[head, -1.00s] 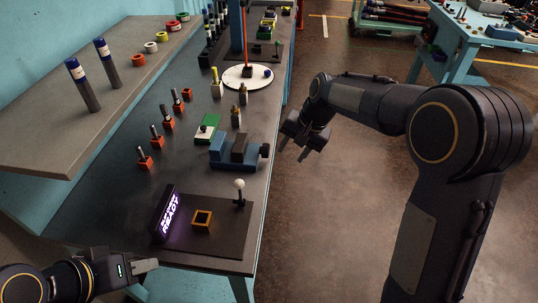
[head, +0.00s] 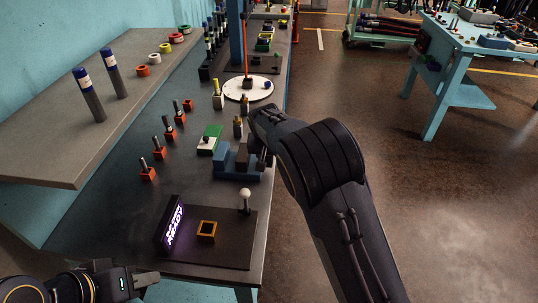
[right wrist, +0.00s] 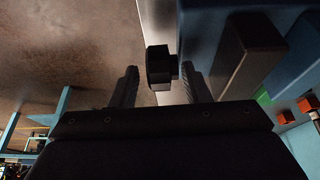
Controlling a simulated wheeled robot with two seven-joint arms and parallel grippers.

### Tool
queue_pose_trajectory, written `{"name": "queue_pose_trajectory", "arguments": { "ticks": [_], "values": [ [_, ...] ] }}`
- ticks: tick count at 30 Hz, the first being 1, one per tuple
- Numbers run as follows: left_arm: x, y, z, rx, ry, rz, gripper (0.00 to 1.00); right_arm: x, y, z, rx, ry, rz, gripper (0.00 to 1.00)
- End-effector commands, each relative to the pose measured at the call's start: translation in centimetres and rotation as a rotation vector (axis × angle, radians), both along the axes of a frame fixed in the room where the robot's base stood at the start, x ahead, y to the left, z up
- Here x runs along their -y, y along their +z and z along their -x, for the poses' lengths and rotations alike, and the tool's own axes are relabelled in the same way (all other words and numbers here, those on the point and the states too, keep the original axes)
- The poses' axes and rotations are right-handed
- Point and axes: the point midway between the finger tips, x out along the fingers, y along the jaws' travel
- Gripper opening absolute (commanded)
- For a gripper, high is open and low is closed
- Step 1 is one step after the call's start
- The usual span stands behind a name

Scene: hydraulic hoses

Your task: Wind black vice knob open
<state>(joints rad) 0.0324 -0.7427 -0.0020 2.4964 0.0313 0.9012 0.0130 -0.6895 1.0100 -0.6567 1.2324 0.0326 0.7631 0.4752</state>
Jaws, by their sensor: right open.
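The blue vice (head: 238,170) stands on the dark bench in the head view. Its blue body (right wrist: 300,62) also shows at the right of the right wrist view, with a grey jaw block (right wrist: 243,55). The black knob (right wrist: 157,66) sticks out from the vice's side. My right gripper (right wrist: 162,76) is open, with one finger on each side of the knob and gaps visible between. In the head view my right arm largely hides this gripper and the knob. My left gripper (head: 146,279) is at the lower left, away from the vice; its opening is unclear.
A green and white block (head: 209,140) stands just behind the vice. A dark plate with a white-topped lever (head: 245,195), an orange square frame (head: 206,231) and a lit sign (head: 171,224) is in front. Orange holders (head: 148,174) stand to the left.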

Motion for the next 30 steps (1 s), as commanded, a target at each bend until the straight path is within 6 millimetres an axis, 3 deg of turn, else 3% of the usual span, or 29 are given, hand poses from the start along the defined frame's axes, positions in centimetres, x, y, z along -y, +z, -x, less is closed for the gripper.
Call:
{"name": "queue_pose_trajectory", "arguments": {
  "ticks": [8,18,25,30],
  "values": [
    [0.0,0.0,0.0,0.000,0.000,0.000,0.36,0.0,-0.2,-0.1,0.000,0.001,-0.002,0.43],
    [0.0,0.0,0.0,0.000,0.000,0.000,0.36,0.0,-0.2,-0.1,0.000,0.001,-0.002,0.00],
    [0.0,-0.9,0.0,0.000,0.000,0.000,0.36,-0.1,-0.5,0.0,0.020,0.002,0.002,0.00],
    [0.0,-3.3,0.0,0.000,0.000,0.000,0.36,-0.2,-0.9,0.2,0.088,0.003,0.015,0.00]
  ]
}}
